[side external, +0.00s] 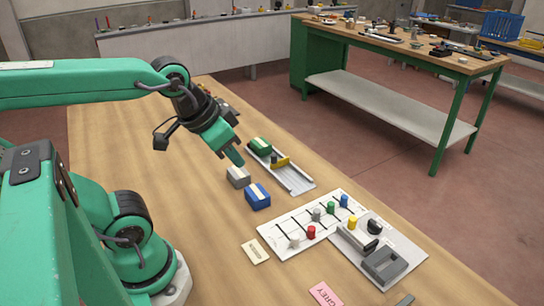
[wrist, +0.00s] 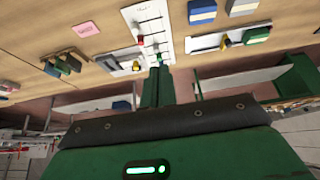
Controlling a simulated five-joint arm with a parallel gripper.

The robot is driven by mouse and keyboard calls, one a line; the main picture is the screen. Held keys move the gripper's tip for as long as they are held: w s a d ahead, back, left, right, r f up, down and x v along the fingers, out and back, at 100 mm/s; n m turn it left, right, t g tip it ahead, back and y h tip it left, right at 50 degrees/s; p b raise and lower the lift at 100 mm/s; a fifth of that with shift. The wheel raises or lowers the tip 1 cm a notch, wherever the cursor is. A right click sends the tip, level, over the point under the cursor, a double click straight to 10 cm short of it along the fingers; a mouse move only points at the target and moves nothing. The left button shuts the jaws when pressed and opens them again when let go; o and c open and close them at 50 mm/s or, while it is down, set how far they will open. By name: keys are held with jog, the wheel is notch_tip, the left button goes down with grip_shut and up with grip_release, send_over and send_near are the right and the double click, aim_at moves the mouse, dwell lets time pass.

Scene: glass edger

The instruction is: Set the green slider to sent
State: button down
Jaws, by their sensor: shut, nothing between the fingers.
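The green slider knob (side external: 331,207) stands on a white slider board (side external: 272,229) between a grey knob (side external: 317,214) and a blue knob (side external: 344,200). Thin dark slots cross the board; any position labels are too small to read. My gripper (side external: 238,159) is shut and empty. In the side view it is above the table, up and left of the board, apart from the green knob. In the wrist view my gripper (wrist: 158,72) points toward the board (wrist: 150,14), and its fingers hide part of what lies beyond.
Red (side external: 311,232) and white (side external: 294,241) knobs stand on the same board. A blue-and-white block (side external: 257,196), a grey block (side external: 238,177) and a tray (side external: 293,178) with a green block lie near my gripper. A grey device panel (side external: 407,252) adjoins the board.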

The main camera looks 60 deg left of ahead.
jog(key=c, duration=2.1)
grip_release()
jog(key=o, duration=0.7)
jog(key=shift+w, duration=0.1)
jog(key=shift+o, duration=0.4)
jog(key=shift+w+r, duration=0.15)
jog(key=shift+w, duration=0.4)
jog(key=w+d+f+n+g, duration=0.1)
jog(key=w+f, duration=0.3)
jog(key=w, duration=0.4)
jog(key=w+d+f+n+g, duration=0.1)
jog(key=w+f+n+g, duration=0.1)
jog(key=w+f, duration=0.3)
jog(key=w+f+n+g, duration=0.1)
jog(key=w+f, duration=0.4)
jog(key=w, duration=0.6)
jog(key=shift+w+d+f+g, duration=0.25)
jog(key=shift+d+g, duration=0.15)
jog(key=shift+g, duration=0.3)
jog(key=shift+w+f+n, duration=0.25)
jog(key=shift+f+n, duration=0.05)
jog(key=shift+f, duration=0.15)
jog(key=shift+f, duration=0.1)
